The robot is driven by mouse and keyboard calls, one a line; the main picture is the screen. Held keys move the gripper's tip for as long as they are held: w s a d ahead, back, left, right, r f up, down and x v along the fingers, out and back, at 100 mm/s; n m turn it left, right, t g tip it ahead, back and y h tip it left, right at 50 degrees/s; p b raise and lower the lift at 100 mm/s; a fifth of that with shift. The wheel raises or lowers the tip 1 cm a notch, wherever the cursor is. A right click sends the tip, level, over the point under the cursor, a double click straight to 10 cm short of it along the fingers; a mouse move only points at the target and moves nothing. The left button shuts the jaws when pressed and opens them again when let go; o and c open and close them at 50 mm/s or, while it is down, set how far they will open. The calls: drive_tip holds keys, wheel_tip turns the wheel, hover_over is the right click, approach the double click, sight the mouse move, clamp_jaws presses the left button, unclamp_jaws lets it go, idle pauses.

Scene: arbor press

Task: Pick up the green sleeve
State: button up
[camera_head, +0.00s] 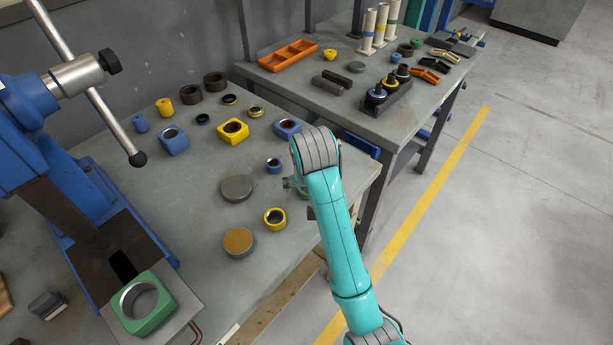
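A small green piece (304,194), probably the green sleeve, shows at the left edge of my teal arm, near the right edge of the near bench. Most of it is hidden by the arm. My gripper (298,198) is down beside this piece; only dark parts of it stick out left of the arm. Its fingers are mostly hidden, so I cannot tell whether they are open or touch the piece.
A blue arbor press (75,195) stands at left, with a green block (146,311) in front. A yellow ring (275,219), blue sleeve (274,165) and grey disc (236,188) lie near my gripper. A second bench (300,88) stands behind.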

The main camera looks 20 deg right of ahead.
drive_tip(key=shift+f, duration=0.1)
drive_tip(key=c, duration=1.5)
drive_tip(key=shift+o, duration=0.2)
drive_tip(key=shift+w, duration=0.15)
